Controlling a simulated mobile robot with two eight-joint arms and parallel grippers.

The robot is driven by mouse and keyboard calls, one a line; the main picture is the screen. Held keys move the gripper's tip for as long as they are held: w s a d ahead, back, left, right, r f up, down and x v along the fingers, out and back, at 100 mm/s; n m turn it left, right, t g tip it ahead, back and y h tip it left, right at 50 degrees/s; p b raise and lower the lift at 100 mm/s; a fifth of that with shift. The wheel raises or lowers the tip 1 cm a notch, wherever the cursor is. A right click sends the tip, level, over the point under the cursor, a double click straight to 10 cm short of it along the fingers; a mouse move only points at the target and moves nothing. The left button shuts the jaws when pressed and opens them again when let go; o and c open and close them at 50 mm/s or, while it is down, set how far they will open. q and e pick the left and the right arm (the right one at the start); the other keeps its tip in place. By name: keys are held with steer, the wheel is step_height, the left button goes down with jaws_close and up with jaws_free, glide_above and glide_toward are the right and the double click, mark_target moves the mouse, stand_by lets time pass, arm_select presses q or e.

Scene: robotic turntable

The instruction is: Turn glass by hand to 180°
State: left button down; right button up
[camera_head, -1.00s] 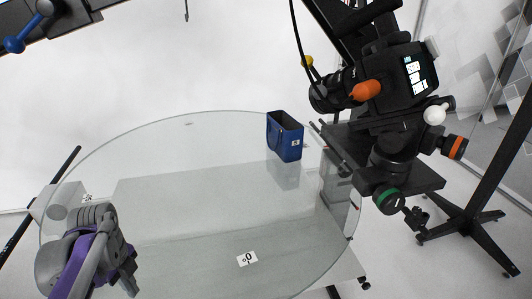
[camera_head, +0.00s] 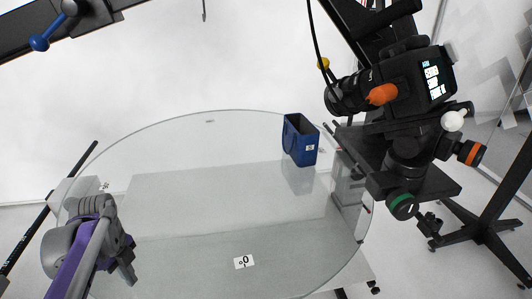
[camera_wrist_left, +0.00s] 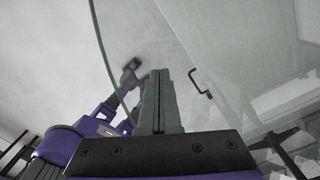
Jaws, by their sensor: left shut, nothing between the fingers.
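The round glass turntable (camera_head: 210,215) fills the middle of the head view. A white label marked 0° (camera_head: 243,261) is on its near part. A dark blue open box (camera_head: 300,140) stands on the glass at the far right. My left gripper (camera_head: 130,268) is at the left near edge of the glass, shut and empty. In the left wrist view its fingers (camera_wrist_left: 160,95) are together, beside the curved glass edge (camera_wrist_left: 100,45). Whether they touch the glass cannot be told. My right gripper is not in view.
A camera on a black stand (camera_head: 405,90) rises just right of the glass, with knobs close to its rim. A dark beam (camera_head: 100,15) crosses the upper left. Wheeled stand legs (camera_head: 470,215) are on the floor at the right. The glass middle is clear.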

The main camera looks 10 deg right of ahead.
arm_select(q)
steer(key=shift+w+a+f, duration=0.15)
steer(key=shift+a+f, duration=0.05)
steer(key=shift+a, duration=0.2)
steer(key=shift+w+a, duration=0.1)
steer(key=shift+a, duration=0.05)
